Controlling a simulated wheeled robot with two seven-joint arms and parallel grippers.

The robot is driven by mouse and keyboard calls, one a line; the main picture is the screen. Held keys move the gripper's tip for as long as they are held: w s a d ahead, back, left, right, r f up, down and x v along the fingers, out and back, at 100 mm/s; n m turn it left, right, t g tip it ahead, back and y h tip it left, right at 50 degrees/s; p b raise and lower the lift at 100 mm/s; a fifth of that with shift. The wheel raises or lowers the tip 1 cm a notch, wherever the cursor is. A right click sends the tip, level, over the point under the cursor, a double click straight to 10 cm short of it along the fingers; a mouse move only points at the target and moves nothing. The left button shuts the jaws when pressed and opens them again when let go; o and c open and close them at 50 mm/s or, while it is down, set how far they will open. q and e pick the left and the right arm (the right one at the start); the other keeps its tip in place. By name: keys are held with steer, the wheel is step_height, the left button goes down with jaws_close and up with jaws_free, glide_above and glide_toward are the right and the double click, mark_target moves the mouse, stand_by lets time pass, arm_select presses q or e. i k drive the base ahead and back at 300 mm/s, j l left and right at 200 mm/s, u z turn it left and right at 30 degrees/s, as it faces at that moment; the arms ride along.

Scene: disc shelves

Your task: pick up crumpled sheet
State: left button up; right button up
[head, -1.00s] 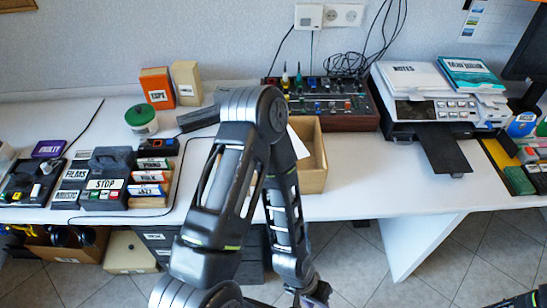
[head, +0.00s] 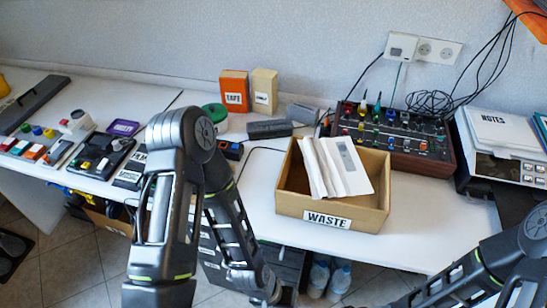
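A creased white sheet (head: 340,168) sticks up out of an open cardboard box (head: 292,205) labelled WASTE, leaning on its far side. It has a grey printed patch at its right; its lower part is hidden by the box's front wall. My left arm stands in front of the table, left of the box. My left gripper (head: 268,296) hangs low at the bottom edge, below the table top and well apart from the sheet; its fingers cannot be made out. My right arm enters at the lower right, and its gripper is outside the view.
A control panel with knobs (head: 405,138) stands right of the box, and a printer (head: 505,145) beyond it. Orange (head: 234,90) and beige (head: 264,90) boxes stand at the back. Small devices (head: 100,155) fill the left. Bottles (head: 340,278) stand under the table.

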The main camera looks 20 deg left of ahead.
mark_target(334, 166)
steer(key=u, duration=0.2)
steer(key=z, duration=1.85)
steer(key=k+j, duration=0.6)
steer(key=k, duration=0.2)
